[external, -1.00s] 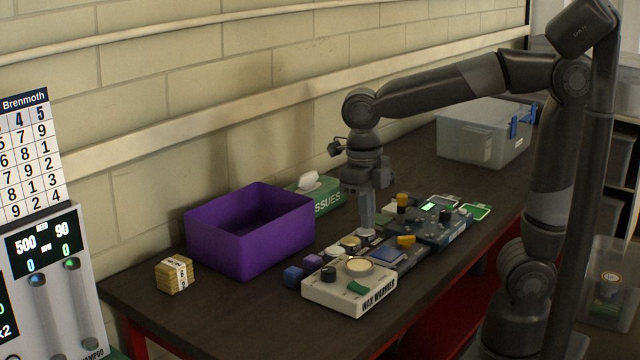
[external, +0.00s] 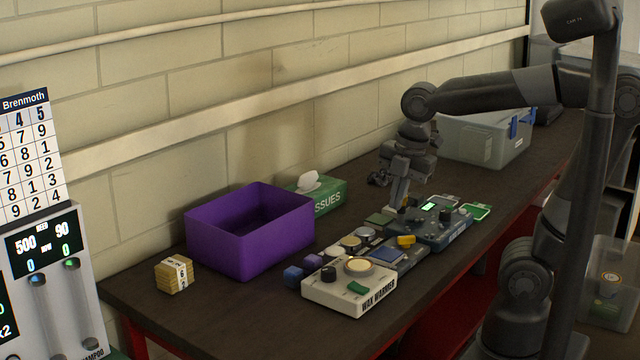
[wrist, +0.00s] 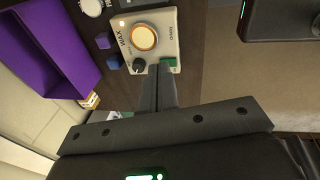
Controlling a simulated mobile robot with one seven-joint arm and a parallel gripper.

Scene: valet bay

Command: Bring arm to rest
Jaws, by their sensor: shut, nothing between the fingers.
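My gripper (external: 397,203) is shut and empty. In the external view it is above the back part of the group of devices on the workbench, near the dark blue device (external: 437,229) with a lit green screen. In the wrist view its closed fingers (wrist: 161,75) point toward the white wax warmer (wrist: 158,24), which lies beyond them. The wax warmer also shows in the external view (external: 338,297), at the front of the bench. I cannot tell the exact height of the fingertips above the devices.
A purple bin (external: 272,252) and a green tissue box (external: 330,197) stand along the wall side. A clear lidded tub (external: 468,143) is farther back. Small blue (external: 293,276) and purple (external: 313,262) cubes lie beside the wax warmer.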

